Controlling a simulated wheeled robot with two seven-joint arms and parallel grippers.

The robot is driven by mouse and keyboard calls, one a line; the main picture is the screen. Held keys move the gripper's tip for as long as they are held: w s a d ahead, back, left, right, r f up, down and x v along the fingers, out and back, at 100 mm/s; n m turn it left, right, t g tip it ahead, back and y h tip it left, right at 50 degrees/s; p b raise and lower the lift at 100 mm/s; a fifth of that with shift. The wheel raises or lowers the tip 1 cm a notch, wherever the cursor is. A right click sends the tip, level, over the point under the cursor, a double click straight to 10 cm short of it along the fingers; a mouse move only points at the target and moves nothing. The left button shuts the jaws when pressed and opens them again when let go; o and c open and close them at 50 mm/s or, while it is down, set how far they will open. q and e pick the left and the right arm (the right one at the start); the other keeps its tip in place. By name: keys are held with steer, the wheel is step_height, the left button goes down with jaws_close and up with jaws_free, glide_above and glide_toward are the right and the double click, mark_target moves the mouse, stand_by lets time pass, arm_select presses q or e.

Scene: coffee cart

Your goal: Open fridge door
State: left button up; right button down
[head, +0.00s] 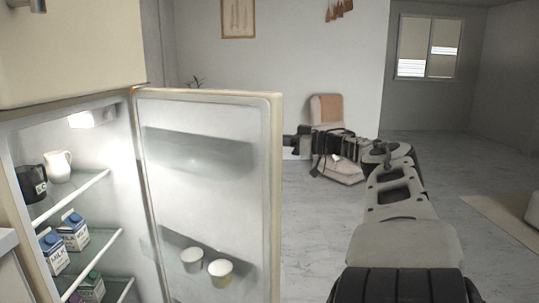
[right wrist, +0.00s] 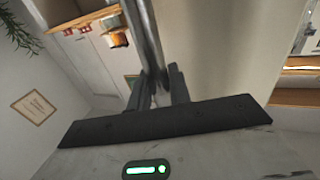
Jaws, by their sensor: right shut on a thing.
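The fridge door (head: 205,190) stands wide open in the head view, swung out to the right of the lit fridge interior (head: 85,165). Its inner face shows, with two door shelves. My right arm reaches forward on the right, and my right gripper (head: 305,143) is beyond the door's free edge, partly hidden. In the right wrist view, my right gripper (right wrist: 158,90) has its two dark fingers closed around a long metal bar, the door handle (right wrist: 146,40). The handle is hidden in the head view. My left gripper is not in view.
The fridge shelves hold a dark mug (head: 31,183), a white pitcher (head: 58,166) and several milk cartons (head: 73,230). Two cups (head: 220,271) stand in the lower door shelf. The floor (head: 315,235) right of the door is clear.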

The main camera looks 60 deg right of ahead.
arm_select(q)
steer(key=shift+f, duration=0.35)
arm_select(e)
steer(key=shift+d, duration=0.2)
steer(key=c, duration=1.3)
jaws_free()
steer(key=shift+s, duration=0.1)
steer(key=shift+c, duration=0.2)
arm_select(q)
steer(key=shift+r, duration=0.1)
